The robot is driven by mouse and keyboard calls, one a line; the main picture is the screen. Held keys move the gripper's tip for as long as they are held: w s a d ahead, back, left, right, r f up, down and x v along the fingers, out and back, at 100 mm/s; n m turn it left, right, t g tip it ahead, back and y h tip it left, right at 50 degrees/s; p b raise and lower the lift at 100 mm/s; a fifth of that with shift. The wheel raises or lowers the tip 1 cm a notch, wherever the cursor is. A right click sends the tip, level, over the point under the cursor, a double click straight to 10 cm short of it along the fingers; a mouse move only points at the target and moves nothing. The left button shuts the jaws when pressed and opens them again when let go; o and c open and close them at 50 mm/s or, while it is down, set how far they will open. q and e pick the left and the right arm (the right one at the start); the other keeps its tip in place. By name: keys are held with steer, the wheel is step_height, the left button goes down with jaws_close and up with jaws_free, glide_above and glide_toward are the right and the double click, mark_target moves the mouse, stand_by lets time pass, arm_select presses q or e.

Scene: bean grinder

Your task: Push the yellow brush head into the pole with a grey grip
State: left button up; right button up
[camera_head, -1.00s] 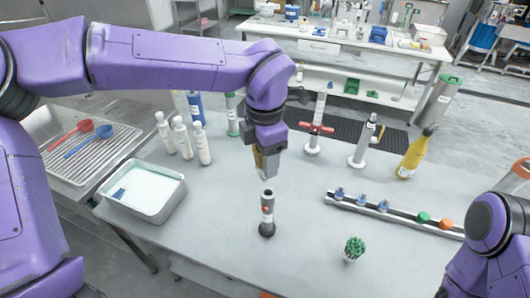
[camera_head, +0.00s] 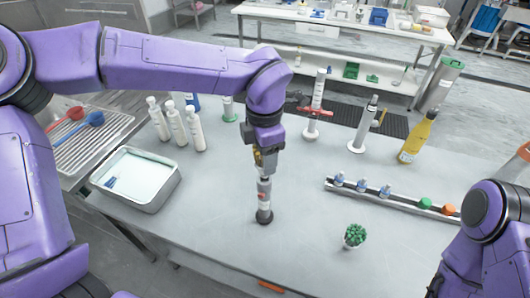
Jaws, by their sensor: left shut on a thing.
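My left gripper (camera_head: 262,164) is directly above the pole with a grey grip (camera_head: 264,200), which stands upright on its dark round base near the front middle of the table. The gripper is shut on the yellow brush head (camera_head: 258,157), which is mostly hidden between the fingers. The brush head's lower end is at the pole's top and in line with it. I cannot tell how deep it sits. My right arm shows at the right edge, and its gripper is out of view.
A rail (camera_head: 400,196) with blue, green and orange heads lies to the right. A green-topped pot (camera_head: 355,236) stands at the front. White bottles (camera_head: 177,124) and a water tray (camera_head: 138,180) are left. A yellow bottle (camera_head: 418,137) stands at the back right.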

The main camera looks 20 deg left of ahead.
arm_select(q)
steer(key=shift+s, duration=0.1)
steer(key=shift+w, duration=0.2)
steer(key=shift+p, duration=0.3)
steer(key=shift+s, duration=0.1)
stand_by(1.0)
steer(key=shift+p, duration=0.55)
steer(key=shift+f+b, duration=0.8)
steer(key=shift+f, duration=0.9)
